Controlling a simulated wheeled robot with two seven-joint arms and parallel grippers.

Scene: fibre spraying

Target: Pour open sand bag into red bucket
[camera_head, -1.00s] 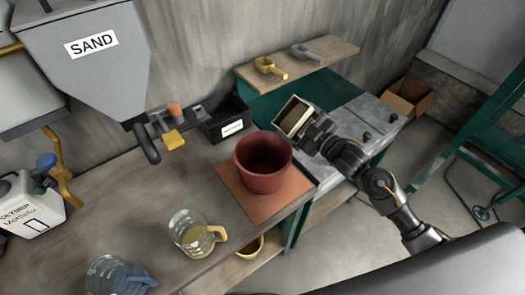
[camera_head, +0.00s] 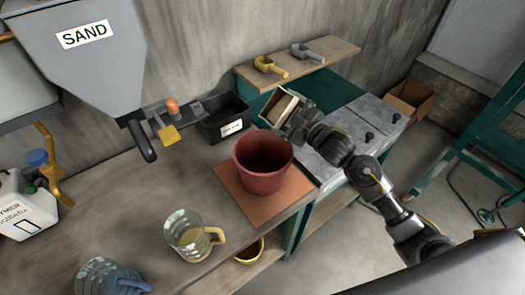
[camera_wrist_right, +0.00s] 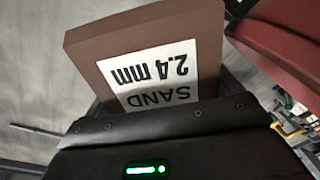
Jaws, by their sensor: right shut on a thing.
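The open sand bag (camera_head: 279,107) is a box-like brown bag with a pale inside, held by my right gripper (camera_head: 297,122). The bag is tilted, its opening facing up and left, behind and above the right rim of the red bucket (camera_head: 263,165). The right wrist view shows the bag's label "SAND 2.4 mm" (camera_wrist_right: 155,75) upside down, with the red bucket (camera_wrist_right: 285,45) at the upper right. The bucket stands upright on an orange-brown mat (camera_head: 237,190); its inside looks dark. No sand stream shows. My left gripper is not in view.
A grey sand hopper (camera_head: 90,60) hangs over the bench at the left. A black bin (camera_head: 222,117) stands behind the bucket. A glass jug (camera_head: 190,235) is in front left, another jug (camera_head: 105,278) nearer. Scoops lie on a wooden shelf (camera_head: 310,60).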

